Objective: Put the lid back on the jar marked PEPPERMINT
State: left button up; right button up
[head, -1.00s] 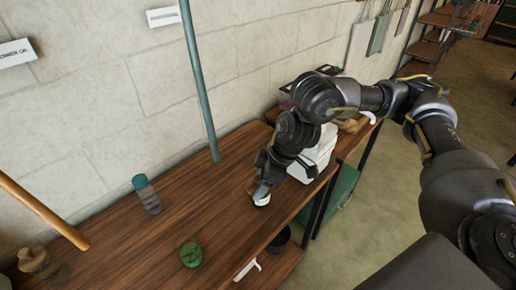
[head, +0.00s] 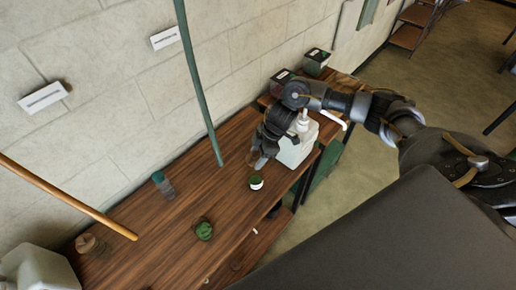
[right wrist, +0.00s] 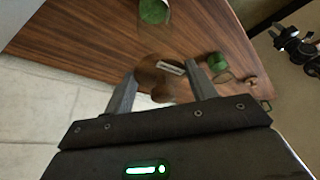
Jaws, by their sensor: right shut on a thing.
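My right gripper (head: 258,163) is shut on a brown wooden lid with a round knob (right wrist: 158,78), seen between its fingers in the right wrist view. In the head view, the gripper is just behind a small jar with green contents and a white label (head: 256,183). The label is too small to read, so I cannot tell which jar is PEPPERMINT. A second green jar (head: 204,230) stands nearer the front edge. Two green jars also show in the right wrist view, one at the top (right wrist: 154,12) and one at the right (right wrist: 217,62). My left gripper is not in view.
A bottle with a teal top (head: 163,185) stands near the wall. A brown knobbed object (head: 88,243) and a white container (head: 38,268) are at the left. A white pump container (head: 296,150) is close beside my right gripper. Bare wooden table (head: 225,200) lies between the jars.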

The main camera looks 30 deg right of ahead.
jog(key=shift+f, duration=0.2)
notch_tip(320, 180, down, 6)
jog(key=b, duration=0.6)
jog(key=shift+p, duration=0.6)
dwell(1.2)
jog(key=shift+f+p, duration=0.2)
jog(key=shift+p, duration=0.25)
dwell(1.3)
jog(key=o, duration=1.4)
jog(key=shift+o, duration=0.2)
jog(key=shift+r, duration=0.15)
